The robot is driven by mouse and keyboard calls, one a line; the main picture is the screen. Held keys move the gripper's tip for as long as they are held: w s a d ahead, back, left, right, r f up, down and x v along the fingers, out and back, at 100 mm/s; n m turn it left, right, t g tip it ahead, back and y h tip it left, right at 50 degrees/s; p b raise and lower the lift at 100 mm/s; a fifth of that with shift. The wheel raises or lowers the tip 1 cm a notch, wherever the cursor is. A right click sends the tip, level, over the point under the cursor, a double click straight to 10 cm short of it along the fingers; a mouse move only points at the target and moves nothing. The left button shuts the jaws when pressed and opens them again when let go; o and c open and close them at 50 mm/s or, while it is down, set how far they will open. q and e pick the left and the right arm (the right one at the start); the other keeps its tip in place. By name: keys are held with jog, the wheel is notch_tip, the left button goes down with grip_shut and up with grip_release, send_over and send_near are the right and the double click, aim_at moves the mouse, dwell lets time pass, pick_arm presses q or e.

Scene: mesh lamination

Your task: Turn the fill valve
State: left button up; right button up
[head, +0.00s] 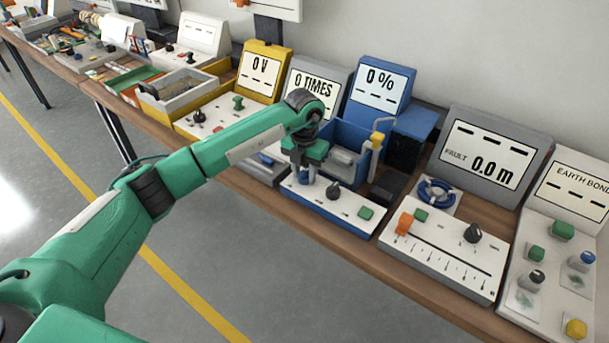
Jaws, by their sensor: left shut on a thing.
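My left gripper (304,172) reaches down from above to the left end of a white control panel (346,205) in front of a blue tank (350,138). It is shut on a small blue knob there, mostly hidden by the gripper, which I take to be the fill valve; no label is legible. A black pointer knob (333,190) and a green button (366,212) sit to its right on the same panel. The blue display (381,84) behind reads 0 %. A yellow tap-like part (377,140) stands at the tank's right edge. My right gripper is not in view.
To the right are a slider panel (445,250) with an orange handle (404,222), a grey display (488,157) reading 0.0 m, and an earth bond station (572,190). A yellow-framed station (262,72) stands to the left. Open floor (240,245) lies before the bench.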

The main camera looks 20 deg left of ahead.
pick_arm(q)
jog(key=m+b, duration=0.2)
jog(key=m, duration=0.1)
jog(key=shift+m+b, duration=0.35)
jog(key=shift+m, duration=0.45)
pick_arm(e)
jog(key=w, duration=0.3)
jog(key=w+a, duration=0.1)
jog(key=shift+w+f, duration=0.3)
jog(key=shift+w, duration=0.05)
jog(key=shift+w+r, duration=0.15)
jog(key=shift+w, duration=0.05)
pick_arm(q)
jog(key=o, duration=1)
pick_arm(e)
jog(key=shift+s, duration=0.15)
